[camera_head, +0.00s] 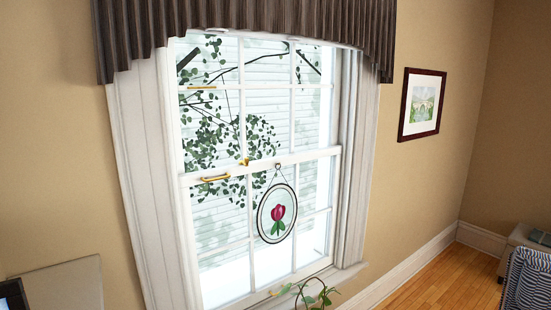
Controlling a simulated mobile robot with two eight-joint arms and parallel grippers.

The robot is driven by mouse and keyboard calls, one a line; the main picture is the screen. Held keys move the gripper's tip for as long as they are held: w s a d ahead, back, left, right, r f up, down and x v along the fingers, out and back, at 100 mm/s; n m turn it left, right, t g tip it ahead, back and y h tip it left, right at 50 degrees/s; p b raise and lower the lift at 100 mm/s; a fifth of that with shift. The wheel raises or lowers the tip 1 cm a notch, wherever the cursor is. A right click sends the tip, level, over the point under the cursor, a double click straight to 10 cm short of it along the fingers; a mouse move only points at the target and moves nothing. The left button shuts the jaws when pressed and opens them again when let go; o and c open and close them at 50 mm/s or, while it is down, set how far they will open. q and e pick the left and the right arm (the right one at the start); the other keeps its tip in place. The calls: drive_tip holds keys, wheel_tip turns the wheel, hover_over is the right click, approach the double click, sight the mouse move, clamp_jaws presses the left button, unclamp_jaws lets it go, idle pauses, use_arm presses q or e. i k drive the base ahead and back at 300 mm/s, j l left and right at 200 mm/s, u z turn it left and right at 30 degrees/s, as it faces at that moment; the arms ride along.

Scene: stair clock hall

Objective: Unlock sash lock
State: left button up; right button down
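A white double-hung sash window (170,180) fills the middle of the head view. A small brass sash lock (245,161) sits on the meeting rail at mid height. It is too small to tell whether its lever is turned to locked or unlocked. A brass handle (216,178) is on the rail just left of and below the lock. Neither of my grippers shows in the view.
A round stained-glass flower ornament (277,213) hangs in front of the lower panes, right of the lock. A plant (322,297) stands at the sill. A pleated valance (250,18) covers the top. A framed picture (421,104) hangs right; wooden floor (440,280) is open.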

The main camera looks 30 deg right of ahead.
sight(246, 163)
drive_tip(key=i+l, duration=0.15)
drive_tip(key=l, duration=0.2)
drive_tip(key=i+l+z, duration=0.15)
drive_tip(key=l, duration=0.2)
drive_tip(key=i+l, duration=0.2)
drive_tip(key=i+l+z, duration=0.2)
drive_tip(key=i+l, duration=0.15)
